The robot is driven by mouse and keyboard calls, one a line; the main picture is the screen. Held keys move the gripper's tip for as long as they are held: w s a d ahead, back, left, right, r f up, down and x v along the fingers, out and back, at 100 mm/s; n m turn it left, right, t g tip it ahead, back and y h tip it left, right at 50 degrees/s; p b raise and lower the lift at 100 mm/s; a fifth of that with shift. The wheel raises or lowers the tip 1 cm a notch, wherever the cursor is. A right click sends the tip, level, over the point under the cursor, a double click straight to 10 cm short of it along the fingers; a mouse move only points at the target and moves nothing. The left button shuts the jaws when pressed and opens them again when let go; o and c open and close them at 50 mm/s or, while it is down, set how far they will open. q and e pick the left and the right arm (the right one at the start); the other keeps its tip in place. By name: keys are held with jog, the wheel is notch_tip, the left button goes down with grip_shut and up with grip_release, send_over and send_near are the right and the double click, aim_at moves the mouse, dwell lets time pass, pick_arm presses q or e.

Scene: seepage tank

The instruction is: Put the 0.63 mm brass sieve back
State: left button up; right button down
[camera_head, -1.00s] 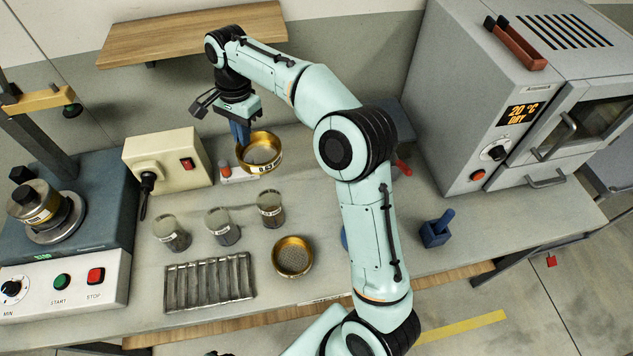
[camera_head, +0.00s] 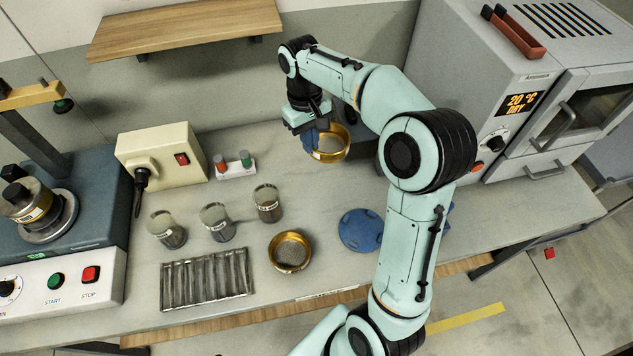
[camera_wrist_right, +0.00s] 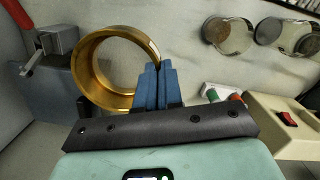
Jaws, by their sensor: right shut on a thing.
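The brass sieve (camera_head: 331,156) is in my right gripper (camera_head: 312,138), which is shut on its rim at the left side. The sieve is held above the back of the bench, to the left of the oven. In the right wrist view the blue fingers (camera_wrist_right: 157,85) pinch the brass ring (camera_wrist_right: 92,88), whose label does not show legibly there. A second brass sieve (camera_head: 290,251) sits on the bench, right of the slotted metal tray, with grey mesh inside. My left gripper is not in view.
A blue round disc (camera_head: 361,230) lies on the bench right of the second sieve. Several glass jars (camera_head: 267,203) stand behind the slotted tray (camera_head: 206,279). A small stand with red and green pieces (camera_head: 235,166) is near the beige box (camera_head: 163,157). The oven (camera_head: 475,90) bounds the right. A wooden shelf (camera_head: 185,27) hangs behind.

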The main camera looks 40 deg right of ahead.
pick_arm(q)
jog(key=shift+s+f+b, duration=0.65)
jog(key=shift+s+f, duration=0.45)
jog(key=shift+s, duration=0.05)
pick_arm(e)
jog(key=shift+f, duration=8.25)
jog(key=shift+f, duration=0.1)
jog(key=shift+f, duration=0.15)
jog(key=c, duration=1.3)
grip_release()
jog(key=shift+s, duration=0.1)
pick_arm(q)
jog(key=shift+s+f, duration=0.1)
pick_arm(e)
jog(key=shift+r, duration=0.6)
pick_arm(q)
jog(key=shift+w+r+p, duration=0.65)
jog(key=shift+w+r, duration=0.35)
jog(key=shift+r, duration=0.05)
pick_arm(e)
notch_tip(320, 180, up, 11)
jog(key=w, duration=0.1)
jog(key=shift+w+d+r, duration=0.15)
jog(key=shift+w, duration=0.1)
